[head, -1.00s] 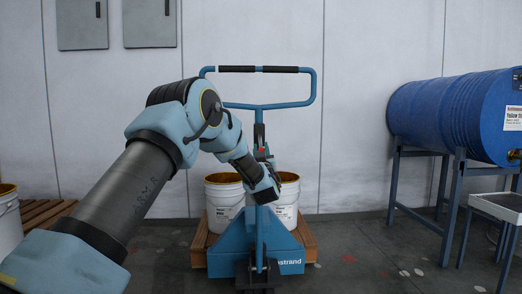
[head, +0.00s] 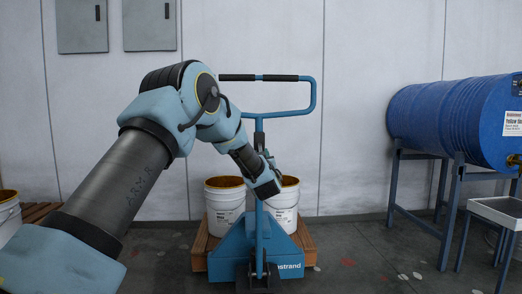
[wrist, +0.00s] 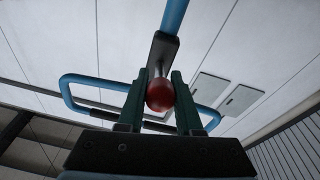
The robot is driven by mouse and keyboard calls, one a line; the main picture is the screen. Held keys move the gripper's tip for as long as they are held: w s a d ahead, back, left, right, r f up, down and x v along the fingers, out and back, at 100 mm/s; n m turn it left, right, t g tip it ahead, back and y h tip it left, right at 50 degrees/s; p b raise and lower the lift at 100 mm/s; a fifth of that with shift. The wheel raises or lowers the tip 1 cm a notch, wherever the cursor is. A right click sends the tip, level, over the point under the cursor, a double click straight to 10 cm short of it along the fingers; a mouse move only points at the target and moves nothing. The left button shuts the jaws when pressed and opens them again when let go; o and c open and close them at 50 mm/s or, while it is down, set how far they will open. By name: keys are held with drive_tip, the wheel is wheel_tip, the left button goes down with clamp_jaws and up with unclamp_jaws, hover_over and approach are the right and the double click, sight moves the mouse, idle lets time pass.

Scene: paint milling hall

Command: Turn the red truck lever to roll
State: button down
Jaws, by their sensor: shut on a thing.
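The blue pallet truck (head: 236,252) stands in the middle of the head view, with its loop handle (head: 318,98) rising above it. The truck lever ends in a red ball knob (wrist: 160,96), which shows in the wrist view between the two fingers of my gripper (wrist: 160,90). The fingers are closed on the knob from both sides. A dark lever stem (wrist: 163,52) runs up from the knob beside the blue handle shaft. In the head view my gripper (head: 269,162) is at the handle shaft, and the knob is hidden there.
Two white buckets (head: 224,204) (head: 283,211) stand on a wooden pallet (head: 307,243) behind the truck. A blue drum (head: 440,108) lies on a stand (head: 443,207) at right, beside a tray table (head: 503,211). Another bucket (head: 8,218) is at the left edge.

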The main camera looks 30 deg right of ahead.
drive_tip(key=shift+s+r+g+y+p, duration=0.15)
drive_tip(key=shift+r+g+y+p, duration=0.35)
drive_tip(key=shift+r+g+p, duration=1.3)
drive_tip(key=p, duration=0.3)
drive_tip(key=shift+a+f+t+p, duration=0.1)
drive_tip(key=shift+f+t+p, duration=0.2)
drive_tip(key=shift+f, duration=0.25)
drive_tip(key=c, duration=0.6)
unclamp_jaws()
drive_tip(key=b+v, duration=0.1)
drive_tip(key=v, duration=0.9)
drive_tip(key=shift+s, duration=0.4)
